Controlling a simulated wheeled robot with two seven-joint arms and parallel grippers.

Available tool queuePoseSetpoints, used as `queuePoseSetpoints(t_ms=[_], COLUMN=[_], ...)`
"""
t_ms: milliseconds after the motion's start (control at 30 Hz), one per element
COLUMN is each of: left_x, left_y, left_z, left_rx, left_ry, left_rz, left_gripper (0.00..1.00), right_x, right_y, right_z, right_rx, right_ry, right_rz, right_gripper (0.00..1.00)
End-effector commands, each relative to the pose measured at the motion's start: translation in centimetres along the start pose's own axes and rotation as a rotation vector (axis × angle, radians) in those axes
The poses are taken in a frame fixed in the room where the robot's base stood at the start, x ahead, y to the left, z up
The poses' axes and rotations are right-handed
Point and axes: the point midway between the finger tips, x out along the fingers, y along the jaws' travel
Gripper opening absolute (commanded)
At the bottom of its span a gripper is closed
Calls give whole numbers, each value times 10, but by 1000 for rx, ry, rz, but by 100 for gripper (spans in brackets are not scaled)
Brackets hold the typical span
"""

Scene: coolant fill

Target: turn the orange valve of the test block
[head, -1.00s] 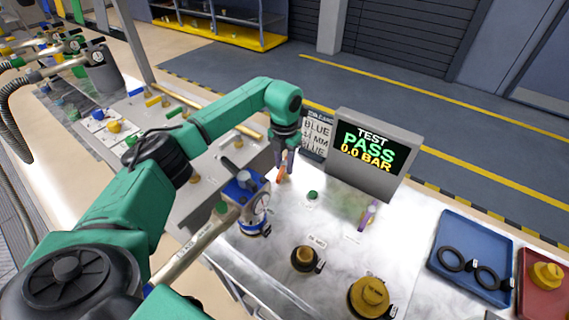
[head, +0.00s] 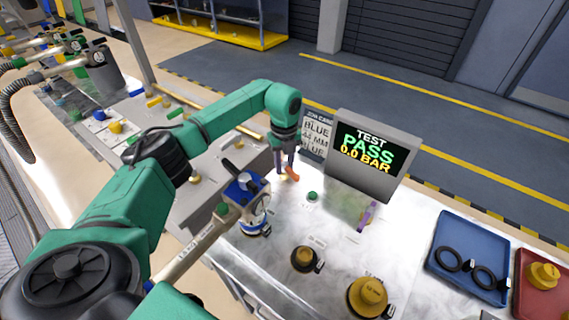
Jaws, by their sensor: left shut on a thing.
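The orange valve handle (head: 291,174) shows near the middle of the head view, low behind the blue-topped block with a gauge. My left gripper (head: 286,172) reaches down from the green arm and is shut on the orange valve. The fingers hide part of the handle and its stem. The test display (head: 366,153) reads "TEST PASS 0.0 BAR". My right gripper is not in view.
A blue-topped fitting with a gauge (head: 250,207) stands left of the valve. A green button (head: 312,196) and a purple lever (head: 367,217) lie right of it. Yellow-brown caps (head: 367,296) stand in front. A blue tray (head: 470,258) with black rings is at right.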

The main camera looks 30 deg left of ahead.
Motion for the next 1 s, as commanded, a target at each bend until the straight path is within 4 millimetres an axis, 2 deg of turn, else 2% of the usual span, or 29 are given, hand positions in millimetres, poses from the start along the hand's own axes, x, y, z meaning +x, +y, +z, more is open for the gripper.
queuePoseSetpoints(t_ms=[400,1000], left_x=[-3,-3], left_y=[0,0], left_z=[2,2], left_rx=[-259,-317], left_ry=[-5,-5], left_rz=[-5,-7], left_gripper=[0,0], right_x=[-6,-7], right_y=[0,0], right_z=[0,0], right_rx=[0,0], right_ry=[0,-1], right_rz=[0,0], right_gripper=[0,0])
